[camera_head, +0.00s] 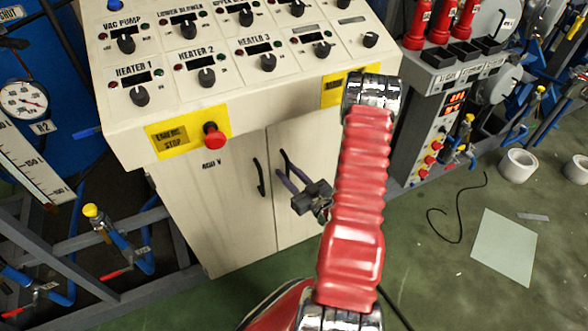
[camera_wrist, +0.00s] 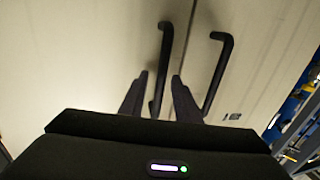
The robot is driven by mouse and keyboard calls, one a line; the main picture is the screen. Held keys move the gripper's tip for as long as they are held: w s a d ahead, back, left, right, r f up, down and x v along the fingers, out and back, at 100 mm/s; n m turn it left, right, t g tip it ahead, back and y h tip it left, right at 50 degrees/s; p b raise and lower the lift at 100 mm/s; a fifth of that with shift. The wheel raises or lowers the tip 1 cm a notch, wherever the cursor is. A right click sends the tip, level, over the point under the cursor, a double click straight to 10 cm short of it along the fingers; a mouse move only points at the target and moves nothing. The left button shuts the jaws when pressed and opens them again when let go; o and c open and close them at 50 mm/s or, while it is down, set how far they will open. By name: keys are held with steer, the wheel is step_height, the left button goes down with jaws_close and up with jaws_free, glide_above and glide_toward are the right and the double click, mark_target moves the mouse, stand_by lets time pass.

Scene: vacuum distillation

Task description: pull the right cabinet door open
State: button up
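The right cabinet door (camera_head: 305,138) is shut, flush beside the left door. Its dark bar handle (camera_head: 283,157) is partly hidden by my gripper (camera_head: 287,175) in the head view. The wrist view looks turned over: the right door's handle (camera_wrist: 164,50) is the left-hand bar there, and the left door's handle (camera_wrist: 220,70) is the right-hand one. My gripper (camera_wrist: 160,75) is open, its fingers apart on either side of the right handle in that view. I cannot tell whether either finger touches it.
The left door (camera_head: 215,210) is shut, its handle (camera_head: 260,178) free. The control panel with knobs and a red emergency stop (camera_head: 213,135) overhangs the doors. Pipes and a frame stand left, an instrument rack (camera_head: 430,125) right. Green floor (camera_head: 430,275) is mostly open at lower right, with a thin cable.

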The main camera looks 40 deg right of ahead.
steer(key=shift+c, duration=0.4)
jaws_close()
